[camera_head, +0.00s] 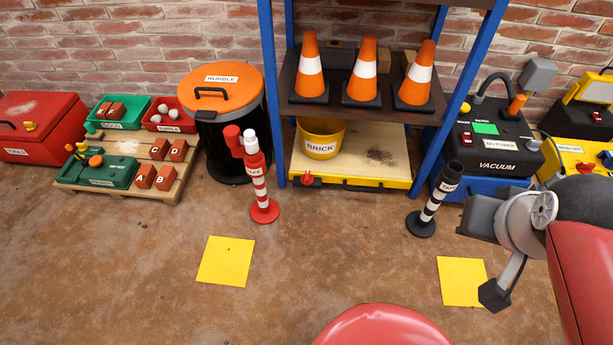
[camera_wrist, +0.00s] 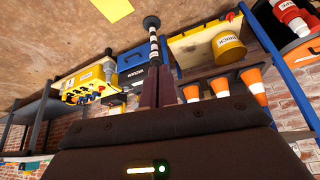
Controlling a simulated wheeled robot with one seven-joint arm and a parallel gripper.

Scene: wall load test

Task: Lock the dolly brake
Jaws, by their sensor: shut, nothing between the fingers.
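The dolly (camera_head: 352,182) is a pale board with a yellow edge, low on the floor under the blue-framed shelf. A small red knob (camera_head: 305,178), which looks like its brake, stands up at its front left corner. A yellow bucket (camera_head: 320,147) labelled BRICK sits on it. In the wrist view, turned nearly upside down, the dolly (camera_wrist: 190,45), bucket (camera_wrist: 228,47) and red knob (camera_wrist: 230,16) show beyond my gripper. My gripper (camera_wrist: 159,84) is shut and empty in the wrist view, apart from the dolly. In the head view my arm is at the right, away from the dolly.
A striped red post (camera_head: 260,190) stands left of the dolly. A dark striped post (camera_head: 431,205) stands to the right, near my arm. Traffic cones (camera_head: 366,75) fill the shelf above. A vacuum (camera_head: 497,140) stands at right. Floor before the dolly is clear, with flat yellow squares (camera_head: 226,260).

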